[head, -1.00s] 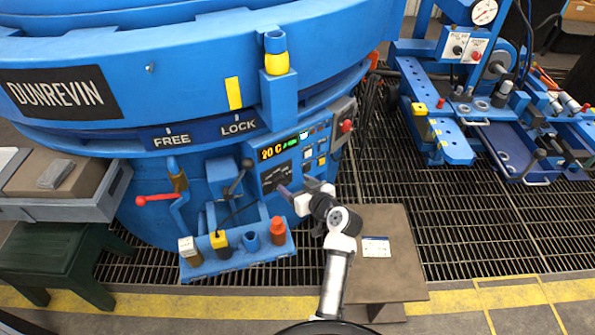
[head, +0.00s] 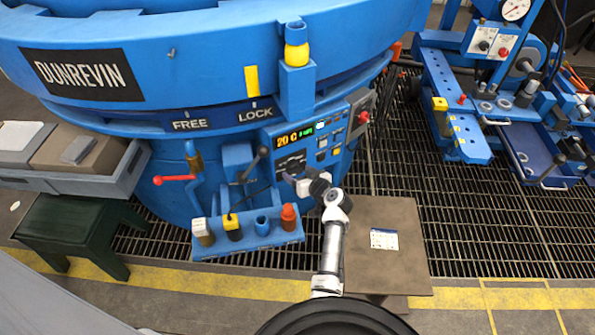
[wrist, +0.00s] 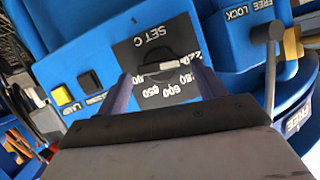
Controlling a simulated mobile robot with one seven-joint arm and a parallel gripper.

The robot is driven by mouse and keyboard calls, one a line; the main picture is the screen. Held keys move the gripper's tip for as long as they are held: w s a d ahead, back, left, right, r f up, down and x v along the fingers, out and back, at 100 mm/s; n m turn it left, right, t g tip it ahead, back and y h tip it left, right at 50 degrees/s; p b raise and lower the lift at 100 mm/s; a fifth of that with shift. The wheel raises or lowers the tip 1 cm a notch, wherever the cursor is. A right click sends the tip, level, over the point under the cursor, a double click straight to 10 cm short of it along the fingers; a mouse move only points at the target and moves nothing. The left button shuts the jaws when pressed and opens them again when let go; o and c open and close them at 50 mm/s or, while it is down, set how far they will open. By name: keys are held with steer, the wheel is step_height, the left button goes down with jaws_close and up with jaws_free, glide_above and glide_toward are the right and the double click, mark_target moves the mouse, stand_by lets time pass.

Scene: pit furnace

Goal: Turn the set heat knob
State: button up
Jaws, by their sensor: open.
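The set heat knob (wrist: 168,66) is a dark knob with a pale pointer edge, on a black dial plate (wrist: 150,42) marked "SET C" with white numbers around it. In the wrist view my gripper (wrist: 164,84) is open, with one finger on each side of the knob; whether either finger touches it cannot be told. In the head view my gripper (head: 287,178) is at the lower part of the blue control panel (head: 311,143), just in front of the black dial, partly hiding it. The lit display (head: 295,138) above the dial reads about 20 C.
A lever with a grey knob (head: 263,153) stands just left of the panel. A red-handled crank (head: 174,180) is farther left. A blue rack (head: 250,238) with several coloured pieces sits below. A brown table (head: 385,260) stands at right of my arm.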

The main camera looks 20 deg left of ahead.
steer(key=shift+w+a+f, duration=0.2)
steer(key=shift+w+a, duration=0.15)
steer(key=shift+a, duration=0.15)
steer(key=c, duration=1)
